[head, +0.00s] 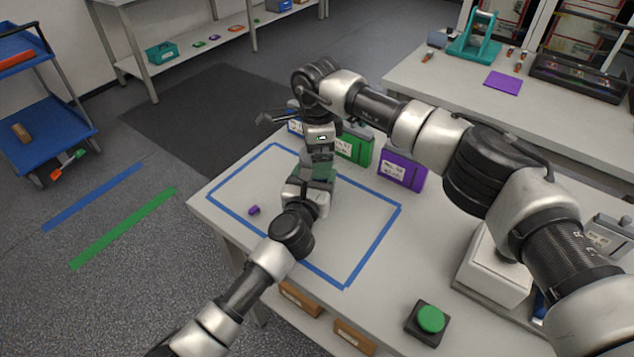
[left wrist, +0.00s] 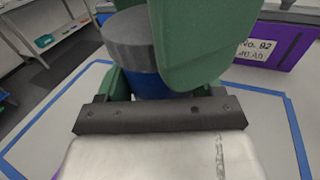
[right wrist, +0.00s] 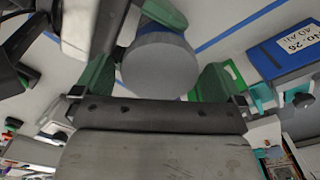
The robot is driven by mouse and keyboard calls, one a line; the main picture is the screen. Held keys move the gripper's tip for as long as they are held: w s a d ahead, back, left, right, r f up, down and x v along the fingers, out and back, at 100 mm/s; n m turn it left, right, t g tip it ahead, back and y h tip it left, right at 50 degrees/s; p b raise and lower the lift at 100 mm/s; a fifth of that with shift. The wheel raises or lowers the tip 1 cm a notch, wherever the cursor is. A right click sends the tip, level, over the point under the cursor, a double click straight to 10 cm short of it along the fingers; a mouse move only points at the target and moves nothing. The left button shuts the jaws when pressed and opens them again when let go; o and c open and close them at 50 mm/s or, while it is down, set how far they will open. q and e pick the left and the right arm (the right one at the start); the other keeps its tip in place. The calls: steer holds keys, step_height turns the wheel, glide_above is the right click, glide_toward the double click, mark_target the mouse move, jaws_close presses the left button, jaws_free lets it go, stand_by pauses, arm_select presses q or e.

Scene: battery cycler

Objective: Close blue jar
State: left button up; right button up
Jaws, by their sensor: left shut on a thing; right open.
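The blue jar (left wrist: 147,86) is upright between the green fingers of my left gripper (left wrist: 163,88), which is shut on it. Its grey lid (left wrist: 128,38) sits on top of the blue body; I cannot tell how tight it is. The round lid top also shows in the right wrist view (right wrist: 160,66). My right gripper (right wrist: 155,82) is open, with its green fingers on either side of the lid. One large green finger blocks part of the left wrist view. In the head view the grippers (head: 312,178) hide the jar above the blue-taped area.
A small purple piece (head: 254,210) lies inside the blue tape outline (head: 233,175). Green (head: 353,146) and purple (head: 402,171) labelled bins stand behind the grippers. A green button (head: 431,319) and a white device (head: 490,270) are at the right. The taped area's front is clear.

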steer(key=shift+c, duration=0.2)
steer(key=c, duration=0.8)
steer(key=m, duration=1.1)
steer(key=o, duration=0.8)
steer(key=shift+o, duration=0.2)
step_height(320, 180, up, 12)
